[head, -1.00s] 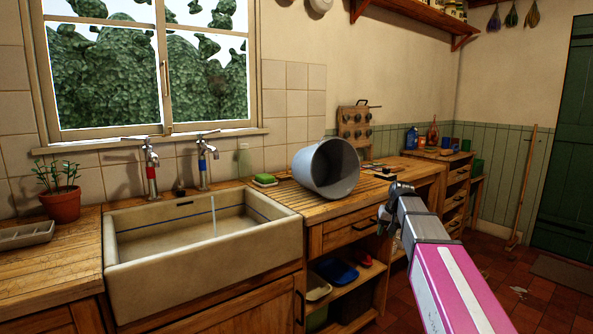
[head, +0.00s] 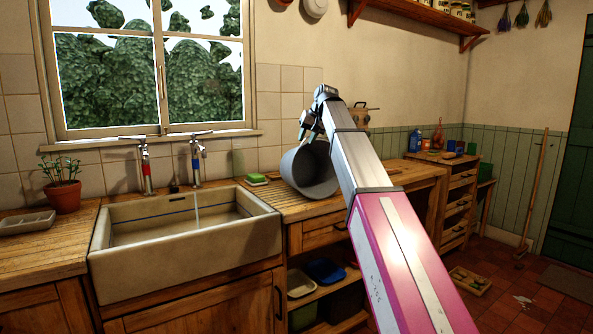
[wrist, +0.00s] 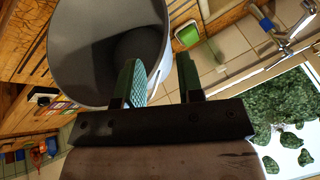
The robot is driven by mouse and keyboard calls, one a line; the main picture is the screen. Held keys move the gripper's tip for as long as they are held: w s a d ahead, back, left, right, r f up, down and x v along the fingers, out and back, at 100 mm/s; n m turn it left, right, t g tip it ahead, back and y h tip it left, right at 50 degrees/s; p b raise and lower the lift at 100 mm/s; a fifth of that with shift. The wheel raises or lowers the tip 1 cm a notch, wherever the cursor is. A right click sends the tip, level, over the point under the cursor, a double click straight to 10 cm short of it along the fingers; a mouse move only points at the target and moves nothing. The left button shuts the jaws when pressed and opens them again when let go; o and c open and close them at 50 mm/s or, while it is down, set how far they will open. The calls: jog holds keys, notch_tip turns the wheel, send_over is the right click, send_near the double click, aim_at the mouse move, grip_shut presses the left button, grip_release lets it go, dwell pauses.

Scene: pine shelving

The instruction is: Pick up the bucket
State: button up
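The bucket (head: 312,172) is grey and lies tipped on its side on the wooden counter right of the sink, its open mouth facing the room. My arm hides part of its right side in the head view. My gripper (head: 312,122) is at the bucket's upper edge. In the wrist view the bucket (wrist: 85,50) fills the upper left. My gripper (wrist: 160,80) shows two green-padded fingers standing apart, with the bucket's rim and wall close to the left finger and partly behind it. I cannot tell whether the rim lies between the fingers.
The white sink (head: 190,255) with running water is left of the bucket. A wooden rack (head: 358,115) stands behind my arm. Open shelves (head: 325,290) are below the counter.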

jog(key=x, duration=1)
jog(key=shift+w+a, duration=0.2)
jog(key=shift+f, duration=0.1)
grip_shut()
dwell(1.0)
